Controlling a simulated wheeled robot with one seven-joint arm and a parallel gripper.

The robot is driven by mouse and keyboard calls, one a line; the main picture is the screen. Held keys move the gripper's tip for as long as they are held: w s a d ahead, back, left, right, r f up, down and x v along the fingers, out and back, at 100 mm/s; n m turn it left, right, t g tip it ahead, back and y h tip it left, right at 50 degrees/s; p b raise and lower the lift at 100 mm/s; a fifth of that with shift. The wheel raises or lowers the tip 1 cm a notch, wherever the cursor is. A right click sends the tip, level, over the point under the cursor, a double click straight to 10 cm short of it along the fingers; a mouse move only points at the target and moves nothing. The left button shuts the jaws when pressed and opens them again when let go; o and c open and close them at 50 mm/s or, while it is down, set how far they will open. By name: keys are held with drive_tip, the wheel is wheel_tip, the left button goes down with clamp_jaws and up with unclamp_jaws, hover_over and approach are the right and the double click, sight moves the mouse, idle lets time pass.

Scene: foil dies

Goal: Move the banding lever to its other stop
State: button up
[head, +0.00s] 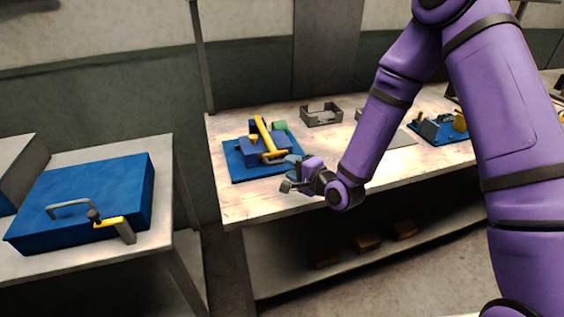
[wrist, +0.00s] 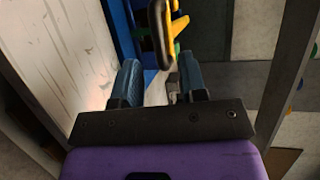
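The banding device has a blue body (head: 255,150) on a blue base plate (head: 238,172), at the left end of the workbench. Its yellow lever (head: 264,134) slants across the top, with a green part (head: 280,126) beside it. My gripper (head: 290,173) is at the device's front right corner, its fingers apart. In the wrist view my gripper (wrist: 158,66) is open, with blue finger pads on both sides. The yellow, dark-edged lever end (wrist: 164,35) shows ahead, in line with the gap. I cannot tell whether any finger touches it.
A grey open tray (head: 321,115) stands behind on the workbench (head: 232,207). Another blue fixture (head: 440,130) is further right. A lower shelf (head: 285,282) holds several brown blocks. To the left, a separate table carries a blue case (head: 85,190) with a grey handle and a yellow latch.

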sight(281, 162)
drive_tip(key=shift+x, duration=2.6)
drive_tip(key=shift+c, duration=0.5)
clamp_jaws()
